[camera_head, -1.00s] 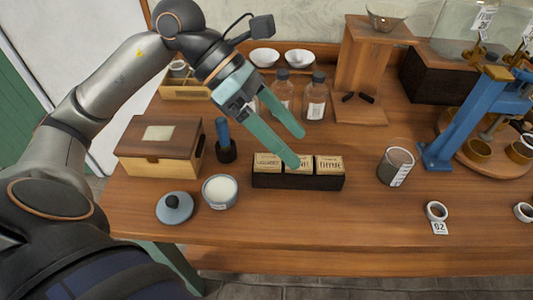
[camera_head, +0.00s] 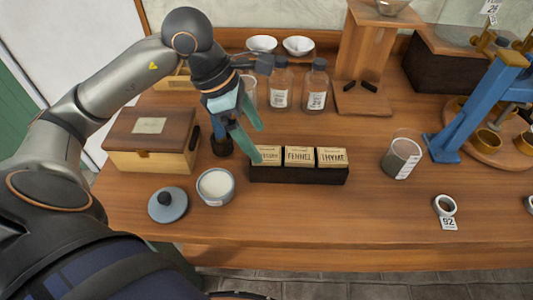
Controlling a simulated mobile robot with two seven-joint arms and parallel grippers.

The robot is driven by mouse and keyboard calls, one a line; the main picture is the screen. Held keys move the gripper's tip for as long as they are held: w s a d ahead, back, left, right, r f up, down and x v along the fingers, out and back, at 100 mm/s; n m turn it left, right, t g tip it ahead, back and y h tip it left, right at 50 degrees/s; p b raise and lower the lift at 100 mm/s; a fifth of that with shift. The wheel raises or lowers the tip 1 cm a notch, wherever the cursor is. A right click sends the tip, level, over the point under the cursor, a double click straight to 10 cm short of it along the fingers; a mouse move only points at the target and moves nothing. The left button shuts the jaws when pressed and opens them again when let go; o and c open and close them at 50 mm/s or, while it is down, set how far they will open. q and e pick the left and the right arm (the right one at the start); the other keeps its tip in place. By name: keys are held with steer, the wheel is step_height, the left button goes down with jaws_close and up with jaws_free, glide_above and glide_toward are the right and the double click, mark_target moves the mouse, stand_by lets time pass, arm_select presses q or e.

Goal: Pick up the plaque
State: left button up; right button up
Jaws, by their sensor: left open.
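Three small cream plaques stand side by side in a dark rack (camera_head: 300,175) at the middle of the table. The left plaque (camera_head: 268,156) has lettering partly covered by my finger, the middle plaque (camera_head: 299,156) reads FENNEL, and the right plaque (camera_head: 332,157) reads THYME. My left gripper (camera_head: 258,145) is open and empty, with its green fingers pointing down and right. Its nearer fingertip overlaps the upper left edge of the left plaque in the picture; I cannot tell whether it touches. My right gripper is not in view.
Bottles (camera_head: 315,90) stand behind. A grey-filled beaker (camera_head: 401,158) and blue press (camera_head: 470,105) stand right.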

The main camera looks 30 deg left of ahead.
mark_target(266, 153)
arm_select(q)
steer(key=x, duration=0.4)
steer(key=shift+a, duration=0.1)
jaws_close()
stand_by(0.5)
steer(key=shift+r, duration=0.15)
